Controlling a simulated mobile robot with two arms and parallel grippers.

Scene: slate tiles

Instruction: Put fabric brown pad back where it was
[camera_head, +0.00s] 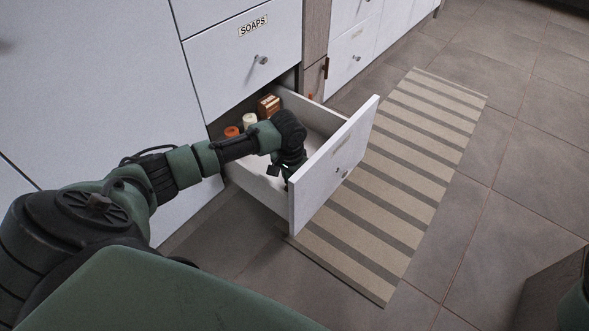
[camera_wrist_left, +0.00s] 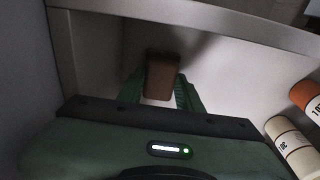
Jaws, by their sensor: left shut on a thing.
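The brown pad (camera_wrist_left: 162,76) shows in the left wrist view as a small brown block between my left fingers. My left gripper (camera_wrist_left: 160,92) is shut on it. In the head view my left gripper (camera_head: 283,170) reaches down inside the open drawer (camera_head: 335,168), close behind its front panel. The pad is hidden there by my arm and gripper. The left wrist view shows the pad over the pale drawer floor, near a drawer wall (camera_wrist_left: 180,12). I cannot tell whether it touches the floor. My right gripper is not in view.
An orange item (camera_head: 231,131), a cream cylinder (camera_head: 249,119) and a brown box (camera_head: 269,105) stand in the drawer's back part. The orange item (camera_wrist_left: 309,98) and cream cylinder (camera_wrist_left: 290,143) are right of my gripper in the wrist view. A striped rug (camera_head: 420,150) lies beyond the drawer.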

